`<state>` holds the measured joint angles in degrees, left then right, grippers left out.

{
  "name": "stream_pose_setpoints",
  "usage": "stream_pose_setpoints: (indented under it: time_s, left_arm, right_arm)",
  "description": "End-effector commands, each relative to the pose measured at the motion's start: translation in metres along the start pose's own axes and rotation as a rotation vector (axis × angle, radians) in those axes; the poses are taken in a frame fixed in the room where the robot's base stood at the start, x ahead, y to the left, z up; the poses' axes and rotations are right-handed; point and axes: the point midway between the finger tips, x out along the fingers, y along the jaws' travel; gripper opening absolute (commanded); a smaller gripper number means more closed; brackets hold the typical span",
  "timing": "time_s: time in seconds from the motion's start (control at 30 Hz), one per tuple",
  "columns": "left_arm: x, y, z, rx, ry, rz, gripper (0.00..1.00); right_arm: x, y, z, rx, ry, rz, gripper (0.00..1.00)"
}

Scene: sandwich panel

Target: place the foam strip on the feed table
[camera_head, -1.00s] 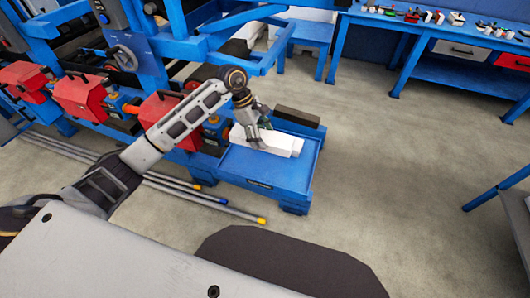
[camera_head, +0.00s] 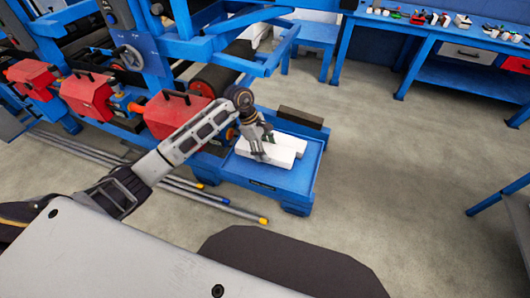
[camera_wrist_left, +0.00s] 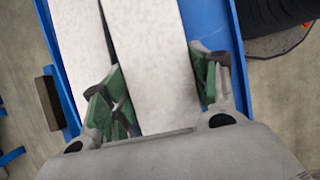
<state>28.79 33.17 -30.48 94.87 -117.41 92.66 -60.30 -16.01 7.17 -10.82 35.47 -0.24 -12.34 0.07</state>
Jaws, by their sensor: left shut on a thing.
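The foam strip (camera_wrist_left: 152,62) is a long white slab between the green-padded fingers of my left gripper (camera_wrist_left: 158,88) in the left wrist view. My left gripper is shut on it. In the head view my left gripper (camera_head: 260,150) is low over the blue feed table (camera_head: 265,178), with white foam under and beside its fingers. A second white strip (camera_wrist_left: 78,40) lies alongside the held one, to its left in the left wrist view, with a narrow dark gap between. I cannot tell whether the held strip touches the table. My right gripper is not in view.
A dark block (camera_head: 300,118) stands at the table's far edge. A dark roller (camera_head: 222,78) and red housings (camera_head: 178,112) of the blue machine are close to the left. Rods (camera_head: 215,200) lie on the floor. A blue workbench (camera_head: 440,60) stands at the back right.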

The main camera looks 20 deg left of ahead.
Motion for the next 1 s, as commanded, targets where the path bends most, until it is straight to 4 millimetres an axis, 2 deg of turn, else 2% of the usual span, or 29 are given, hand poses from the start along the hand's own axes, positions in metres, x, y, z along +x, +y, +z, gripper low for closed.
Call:
stream_pose_setpoints:
  time_s: [0.1,0.23,0.77,0.8,0.83,1.0]
  left_arm:
    - [0.013,0.0,-0.005,-0.002,-0.001,-0.001,0.33]
    - [0.019,0.0,-0.008,-0.001,-0.002,0.0,0.33]
    - [0.023,0.0,-0.01,-0.001,0.0,0.0,0.33]
    - [0.023,0.0,-0.01,-0.001,0.0,0.0,0.65]
    - [0.022,0.0,-0.01,-0.001,0.0,0.0,0.69]
    - [0.022,0.0,-0.009,-0.001,0.0,0.0,0.69]
  right_arm:
    - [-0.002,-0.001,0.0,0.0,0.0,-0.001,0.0]
    - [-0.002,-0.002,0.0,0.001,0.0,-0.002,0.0]
    - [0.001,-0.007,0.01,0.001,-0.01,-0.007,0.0]
    - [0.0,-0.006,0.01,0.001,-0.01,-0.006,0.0]
    - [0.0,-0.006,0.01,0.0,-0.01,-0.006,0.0]
    - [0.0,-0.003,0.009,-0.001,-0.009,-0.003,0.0]
